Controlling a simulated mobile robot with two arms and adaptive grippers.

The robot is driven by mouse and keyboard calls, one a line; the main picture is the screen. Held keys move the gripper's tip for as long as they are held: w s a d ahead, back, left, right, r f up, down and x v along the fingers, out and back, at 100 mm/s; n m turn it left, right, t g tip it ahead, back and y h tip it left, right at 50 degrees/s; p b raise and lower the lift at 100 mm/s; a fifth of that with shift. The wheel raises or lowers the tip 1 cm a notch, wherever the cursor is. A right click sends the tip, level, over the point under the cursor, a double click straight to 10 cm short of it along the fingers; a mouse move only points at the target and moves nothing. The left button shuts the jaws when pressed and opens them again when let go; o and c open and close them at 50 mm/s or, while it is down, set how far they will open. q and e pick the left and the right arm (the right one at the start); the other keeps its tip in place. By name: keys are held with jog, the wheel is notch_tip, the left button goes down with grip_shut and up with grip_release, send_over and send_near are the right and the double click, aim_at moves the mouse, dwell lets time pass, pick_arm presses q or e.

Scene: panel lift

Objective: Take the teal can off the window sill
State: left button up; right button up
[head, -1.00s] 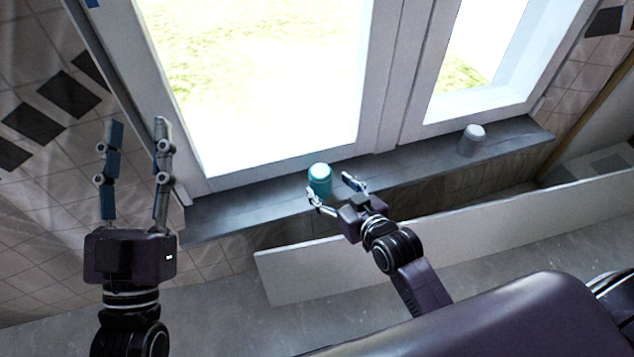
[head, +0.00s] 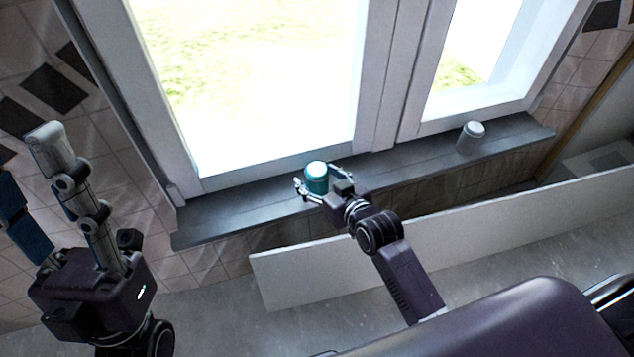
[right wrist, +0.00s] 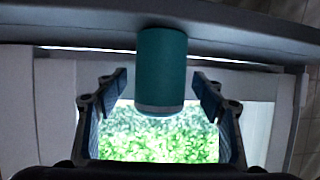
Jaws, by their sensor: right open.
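The teal can (head: 316,180) with a pale top stands upright on the dark window sill (head: 240,211), in front of the large window pane. My right gripper (head: 322,180) is open, with one finger on each side of the can. In the right wrist view the teal can (right wrist: 162,70) shows between the two open fingers (right wrist: 162,92), with a gap on both sides. My left gripper (head: 20,160) is at the left of the head view, apart from the sill, with its two fingers spread and empty.
A grey can (head: 470,137) stands farther right on the sill. A long white panel (head: 420,234) runs in front of and below the sill, under my right arm. The white window frame (head: 378,90) rises behind the sill. Tiled wall (head: 115,150) lies at the left.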

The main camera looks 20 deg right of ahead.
jog(key=shift+w+f, duration=0.1)
jog(key=shift+w, duration=0.15)
jog(key=shift+c, duration=0.4)
jog(key=c, duration=1.4)
jog(key=shift+o, duration=0.2)
